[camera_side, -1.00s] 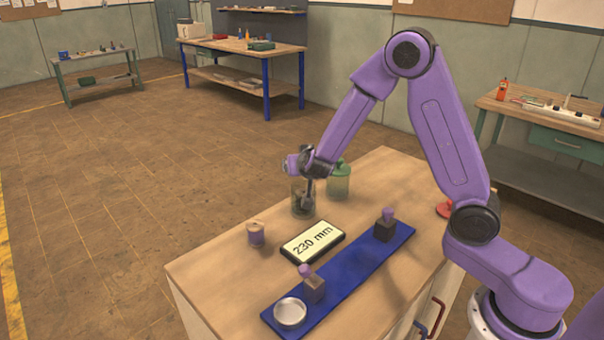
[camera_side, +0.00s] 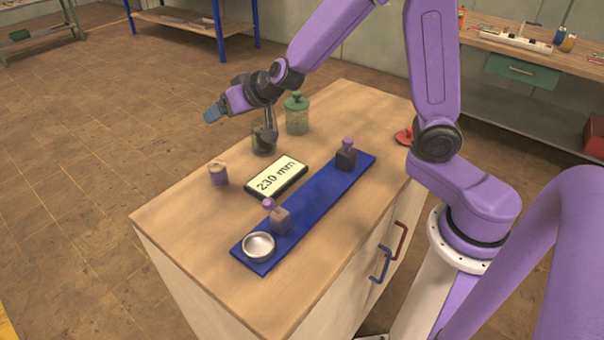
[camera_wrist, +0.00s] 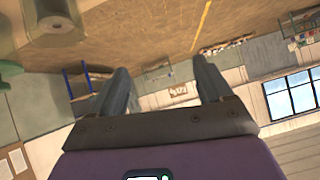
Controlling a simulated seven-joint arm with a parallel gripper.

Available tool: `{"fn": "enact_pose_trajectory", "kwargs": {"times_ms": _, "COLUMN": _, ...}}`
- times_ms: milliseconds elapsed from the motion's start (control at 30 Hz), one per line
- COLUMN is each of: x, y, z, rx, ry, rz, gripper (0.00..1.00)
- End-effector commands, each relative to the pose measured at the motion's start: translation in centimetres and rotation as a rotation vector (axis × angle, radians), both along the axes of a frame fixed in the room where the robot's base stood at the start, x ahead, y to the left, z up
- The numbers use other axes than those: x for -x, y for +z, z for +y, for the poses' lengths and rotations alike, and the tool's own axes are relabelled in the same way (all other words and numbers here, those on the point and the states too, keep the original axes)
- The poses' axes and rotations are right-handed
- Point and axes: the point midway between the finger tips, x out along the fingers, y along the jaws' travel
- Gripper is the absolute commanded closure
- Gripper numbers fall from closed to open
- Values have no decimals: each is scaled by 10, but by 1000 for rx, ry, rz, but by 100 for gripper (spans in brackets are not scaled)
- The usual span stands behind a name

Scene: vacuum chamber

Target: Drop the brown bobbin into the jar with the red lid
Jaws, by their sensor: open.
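An open glass jar (camera_side: 262,148) stands at the table's far side, with something dark inside that I cannot make out. A red lid (camera_side: 403,137) lies flat on the table at the right, partly behind my arm. A small spool (camera_side: 218,174) with brown ends and purple winding stands at the left. No bobbin that is plainly brown shows.
A green-lidded jar (camera_side: 297,115) stands close behind the open jar. A black-framed display (camera_side: 276,178) reads 230 mm. A blue strip (camera_side: 312,197) carries a metal dish (camera_side: 258,246), a brown block (camera_side: 281,222) and a dark block (camera_side: 346,160). The table's front left is clear.

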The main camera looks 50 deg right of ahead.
Motion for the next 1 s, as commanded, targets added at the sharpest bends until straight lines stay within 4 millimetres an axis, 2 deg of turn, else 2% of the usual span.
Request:
{"fn": "enact_pose_trajectory", "kwargs": {"times_ms": 33, "x": 16, "y": 2, "z": 18, "rx": -19, "ry": 96, "rz": 26, "gripper": 21}}
{"fn": "enact_pose_trajectory", "kwargs": {"times_ms": 100, "x": 42, "y": 2, "z": 42, "rx": -38, "ry": 226, "rz": 77, "gripper": 21}}
{"fn": "enact_pose_trajectory", "kwargs": {"times_ms": 200, "x": 86, "y": 1, "z": 67, "rx": -41, "ry": 406, "rz": 159, "gripper": 21}}
{"fn": "enact_pose_trajectory", "kwargs": {"times_ms": 300, "x": 135, "y": -2, "z": 80, "rx": -20, "ry": 572, "rz": 252, "gripper": 21}}
{"fn": "enact_pose_trajectory", "kwargs": {"times_ms": 400, "x": 185, "y": -5, "z": 82, "rx": 28, "ry": 721, "rz": 347, "gripper": 21}}
{"fn": "enact_pose_trajectory", "kwargs": {"times_ms": 567, "x": 260, "y": -11, "z": 63, "rx": 160, "ry": 922, "rz": 498, "gripper": 21}}
{"fn": "enact_pose_trajectory", "kwargs": {"times_ms": 700, "x": 313, "y": -16, "z": 28, "rx": 322, "ry": 1045, "rz": 615, "gripper": 21}}
{"fn": "enact_pose_trajectory", "kwargs": {"times_ms": 833, "x": 343, "y": -17, "z": -6, "rx": 466, "ry": 1105, "rz": 688, "gripper": 21}}
{"fn": "enact_pose_trajectory", "kwargs": {"times_ms": 1000, "x": 359, "y": -16, "z": -33, "rx": 585, "ry": 1129, "rz": 731, "gripper": 21}}
